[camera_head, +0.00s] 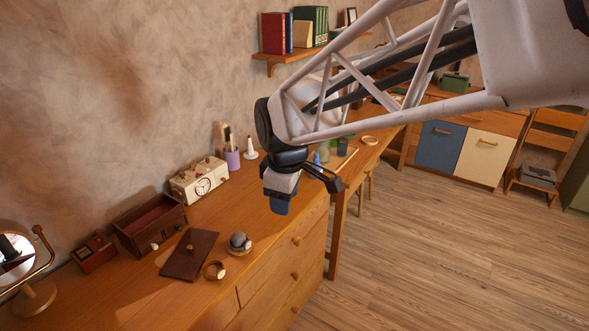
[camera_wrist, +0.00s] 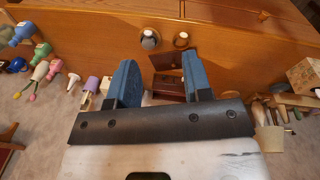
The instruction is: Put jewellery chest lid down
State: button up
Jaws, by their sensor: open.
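The jewellery chest (camera_head: 150,222) is a dark brown open box with a reddish inside, standing on the wooden dresser top near the wall. Its lid (camera_head: 190,256), a dark brown flat panel with a small knob, lies on the dresser in front of the chest, apart from it. My gripper (camera_head: 280,203) hangs in the air to the right of both, pointing down. In the wrist view its two blue fingers are apart with nothing between them, and the lid (camera_wrist: 164,62) and chest (camera_wrist: 170,88) show beyond them.
A grey ball-like item (camera_head: 239,242) and a small round wooden item (camera_head: 214,270) sit close to the lid. A purple cup (camera_head: 232,158) holds brushes.

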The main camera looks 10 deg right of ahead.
jog(key=s+d+m, duration=0.4)
jog(key=s+m, duration=0.2)
jog(key=s, duration=0.2)
jog(key=s+d+m+t, duration=0.1)
jog(key=s+d+m, duration=0.4)
jog(key=s, duration=0.4)
jog(key=shift+s+m, duration=0.25)
jog(key=shift+m, duration=0.35)
